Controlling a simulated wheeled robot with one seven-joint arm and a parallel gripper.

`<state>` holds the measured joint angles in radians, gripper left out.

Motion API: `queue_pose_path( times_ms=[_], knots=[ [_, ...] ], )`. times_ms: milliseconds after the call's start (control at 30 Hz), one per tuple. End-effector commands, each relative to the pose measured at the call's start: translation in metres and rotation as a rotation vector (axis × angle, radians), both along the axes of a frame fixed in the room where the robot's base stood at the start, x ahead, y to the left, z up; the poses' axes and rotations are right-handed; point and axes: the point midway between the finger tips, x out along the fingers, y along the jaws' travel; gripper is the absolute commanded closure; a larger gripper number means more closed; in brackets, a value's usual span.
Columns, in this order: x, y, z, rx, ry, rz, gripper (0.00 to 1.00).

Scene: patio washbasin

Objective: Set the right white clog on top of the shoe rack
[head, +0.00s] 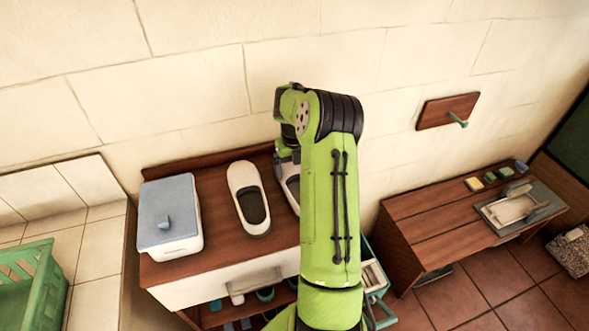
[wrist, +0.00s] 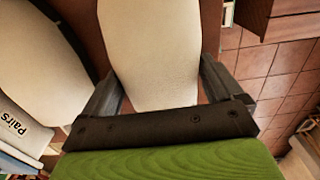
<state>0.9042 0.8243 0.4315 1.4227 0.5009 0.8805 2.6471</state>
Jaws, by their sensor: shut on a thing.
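The shoe rack (head: 215,215) has a brown wooden top and a white front, against the wall. One white clog (head: 249,190) with a dark opening lies on its top; it also shows at the left in the wrist view (wrist: 45,70). A second white clog (head: 293,188) is to its right, mostly hidden behind my arm in the head view. In the wrist view my gripper (wrist: 158,88) is shut on this right clog (wrist: 150,45), one finger on each side. The clog is over the rack's wooden top; I cannot tell whether it touches it.
A white box with a blue-grey lid (head: 168,215) stands on the rack's left end. A green crate (head: 35,285) is at far left. A wooden bench (head: 430,225) with a basin stands at right. A wall peg board (head: 447,110) hangs above. Tiled floor lies between.

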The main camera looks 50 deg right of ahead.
Motion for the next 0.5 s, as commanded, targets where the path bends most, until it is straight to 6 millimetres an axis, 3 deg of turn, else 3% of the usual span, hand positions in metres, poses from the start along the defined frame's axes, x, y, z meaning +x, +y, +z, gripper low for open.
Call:
queue_pose_path(
  times_ms=[267, 300, 333, 500],
  knots=[
    [0.0003, -0.0004, -0.002, -0.002, -0.001, 0.0, 0.5],
    [0.0001, -0.0003, -0.0022, 0.0, -0.001, 0.0, 0.04],
    [0.0, -0.0002, -0.0017, -0.001, 0.0, 0.0, 0.0],
    [0.0, -0.0002, -0.0012, -0.001, 0.0, 0.0, 0.0]
  ],
)
